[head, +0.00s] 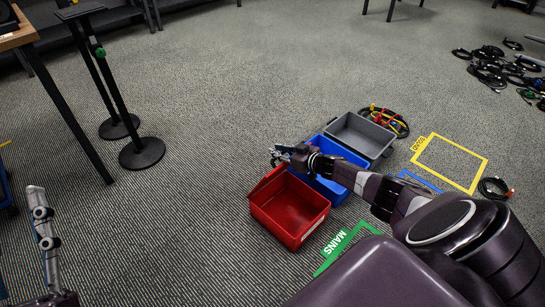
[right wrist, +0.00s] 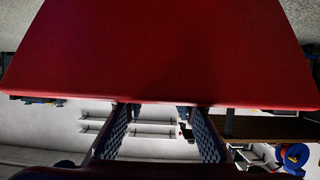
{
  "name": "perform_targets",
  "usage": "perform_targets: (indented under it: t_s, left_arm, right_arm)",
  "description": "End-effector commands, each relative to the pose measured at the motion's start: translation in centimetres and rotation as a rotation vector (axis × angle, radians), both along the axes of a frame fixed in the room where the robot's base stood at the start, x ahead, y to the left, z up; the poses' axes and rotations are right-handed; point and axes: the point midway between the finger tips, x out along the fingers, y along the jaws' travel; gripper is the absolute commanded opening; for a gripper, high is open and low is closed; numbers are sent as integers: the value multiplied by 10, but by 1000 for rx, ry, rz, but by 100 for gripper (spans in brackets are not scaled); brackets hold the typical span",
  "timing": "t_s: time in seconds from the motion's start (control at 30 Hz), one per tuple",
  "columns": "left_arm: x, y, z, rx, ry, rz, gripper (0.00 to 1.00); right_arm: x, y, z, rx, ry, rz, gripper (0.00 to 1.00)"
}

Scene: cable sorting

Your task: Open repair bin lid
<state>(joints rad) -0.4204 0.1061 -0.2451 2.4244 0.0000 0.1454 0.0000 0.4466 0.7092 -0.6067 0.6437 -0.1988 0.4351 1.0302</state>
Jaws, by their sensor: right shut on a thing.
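A red bin (head: 288,212) stands on the carpet in the head view, with its inside showing and a pale label on its front. A red flap, which looks like its lid (head: 268,179), stands up along its far left edge. My right gripper (head: 279,154) is just beyond this flap, beside the blue bin. In the right wrist view a broad red panel (right wrist: 160,60) fills the top, its edge at my right fingers (right wrist: 165,130), which are shut on it. Part of my left gripper (head: 38,205) shows at the lower left; its jaws are unclear.
A blue bin (head: 337,188) and a grey bin (head: 362,134) stand beside the red one, partly behind my right arm. Cables lie behind the grey bin (head: 388,118) and at the upper right. Green and yellow (head: 470,188) floor markings lie nearby. Carpet left of the bins is clear.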

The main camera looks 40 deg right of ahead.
Motion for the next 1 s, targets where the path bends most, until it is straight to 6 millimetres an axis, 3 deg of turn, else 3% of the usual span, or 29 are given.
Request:
perform_targets:
  t_s: [0.07, 0.2, 0.77, 1.0]
  left_arm:
    - [4, -1, -7, 9, 32, 1, 40]
    - [3, 0, -7, 8, 28, 1, 40]
    - [3, 0, -6, 8, 27, 1, 40]
    - [3, 0, -5, 7, 25, 1, 40]
  right_arm:
    - [-6, 6, -12, 5, 18, 15, 2]
    - [-7, 8, -14, 5, 20, 15, 18]
    - [-5, 3, -9, 2, 14, 8, 79]
    - [-5, 2, -8, 3, 13, 8, 81]
